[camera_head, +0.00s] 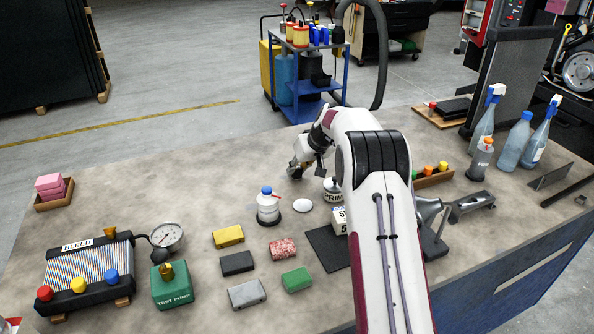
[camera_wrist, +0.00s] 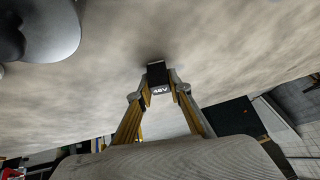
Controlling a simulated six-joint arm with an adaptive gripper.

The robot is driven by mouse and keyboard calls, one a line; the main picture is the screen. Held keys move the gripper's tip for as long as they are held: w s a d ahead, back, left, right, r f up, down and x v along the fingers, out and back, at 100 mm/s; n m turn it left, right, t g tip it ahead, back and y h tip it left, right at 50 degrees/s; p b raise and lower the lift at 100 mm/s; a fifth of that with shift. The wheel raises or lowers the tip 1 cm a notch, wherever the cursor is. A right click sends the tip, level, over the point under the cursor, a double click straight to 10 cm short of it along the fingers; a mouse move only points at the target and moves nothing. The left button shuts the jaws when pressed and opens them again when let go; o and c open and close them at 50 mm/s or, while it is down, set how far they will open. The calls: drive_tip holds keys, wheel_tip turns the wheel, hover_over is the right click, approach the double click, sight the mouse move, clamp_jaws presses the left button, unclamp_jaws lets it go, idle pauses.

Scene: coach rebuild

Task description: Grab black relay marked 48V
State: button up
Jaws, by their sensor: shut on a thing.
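In the wrist view, a small black relay (camera_wrist: 157,73) with a white "48V" mark sits between the two fingers of my gripper (camera_wrist: 160,92). The fingers are shut on it. The tabletop (camera_wrist: 90,100) is right behind the relay; I cannot tell whether the relay touches it. In the head view, my gripper (camera_head: 300,168) points down at the far part of the table, beyond the white bottle. The relay is hidden there by my gripper and arm.
A white bottle with a blue cap (camera_head: 268,208), a white disc (camera_head: 303,204) and a PRIM-labelled can (camera_head: 332,190) stand nearby. Coloured blocks (camera_head: 237,263), a green test pump (camera_head: 172,288) and a gauge (camera_head: 167,237) lie nearer. The table left of my gripper is clear.

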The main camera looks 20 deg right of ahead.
wheel_tip(320, 180, up, 10)
drive_tip(key=shift+f, duration=0.1)
drive_tip(key=shift+c, duration=0.2)
idle(0.8)
